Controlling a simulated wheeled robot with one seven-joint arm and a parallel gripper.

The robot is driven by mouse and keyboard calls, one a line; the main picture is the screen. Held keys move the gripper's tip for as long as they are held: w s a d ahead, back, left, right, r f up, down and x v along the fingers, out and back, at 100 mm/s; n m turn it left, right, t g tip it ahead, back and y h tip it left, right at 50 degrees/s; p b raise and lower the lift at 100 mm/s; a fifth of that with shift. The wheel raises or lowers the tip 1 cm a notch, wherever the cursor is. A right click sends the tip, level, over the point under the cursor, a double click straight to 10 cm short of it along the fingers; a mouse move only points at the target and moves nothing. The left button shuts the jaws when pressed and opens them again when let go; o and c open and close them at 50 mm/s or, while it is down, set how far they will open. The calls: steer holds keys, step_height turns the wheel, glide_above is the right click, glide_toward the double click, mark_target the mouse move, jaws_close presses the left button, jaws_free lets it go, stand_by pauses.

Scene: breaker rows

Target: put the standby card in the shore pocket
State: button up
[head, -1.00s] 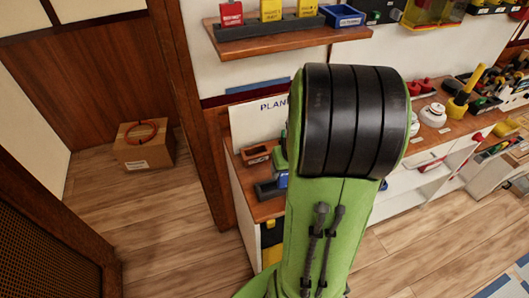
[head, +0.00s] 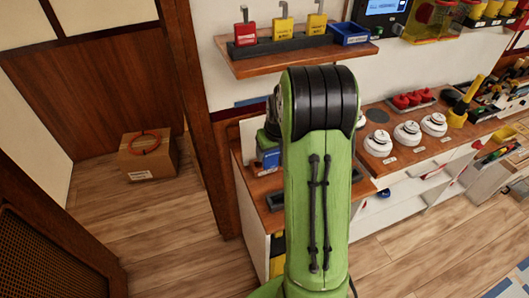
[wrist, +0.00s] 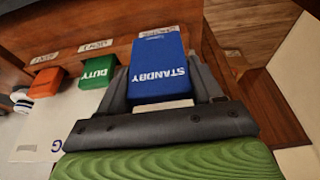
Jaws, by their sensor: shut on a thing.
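The standby card is a blue block with white STANDBY lettering (wrist: 160,72). In the wrist view it sits between the dark grey fingers of my gripper (wrist: 163,88), which is shut on it. In the head view the blue of the card (head: 271,159) shows just left of my green arm, above the wooden counter; my arm hides most of the gripper. A green DUTY card (wrist: 97,73) and an orange card (wrist: 46,83) stand to the left in the wrist view, below small white labels whose words I cannot read. I cannot tell which place is the shore pocket.
A wooden shelf (head: 300,58) with red and yellow padlocks and a blue bin (head: 349,33) is above. White round detectors (head: 407,133) stand on the counter to the right. A cardboard box (head: 148,160) sits on the floor at left. The wooden floor between is clear.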

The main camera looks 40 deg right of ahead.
steer(key=w+d, duration=0.1)
steer(key=w, duration=0.5)
steer(key=f, duration=0.6)
steer(key=shift+s+d+f, duration=0.1)
steer(key=shift+s+f, duration=0.3)
steer(key=shift+w+d+f, duration=0.1)
steer(key=shift+w+f, duration=0.05)
steer(key=shift+w, duration=0.1)
steer(key=shift+s+f, duration=0.1)
steer(key=o, duration=1.2)
steer(key=shift+c, duration=0.2)
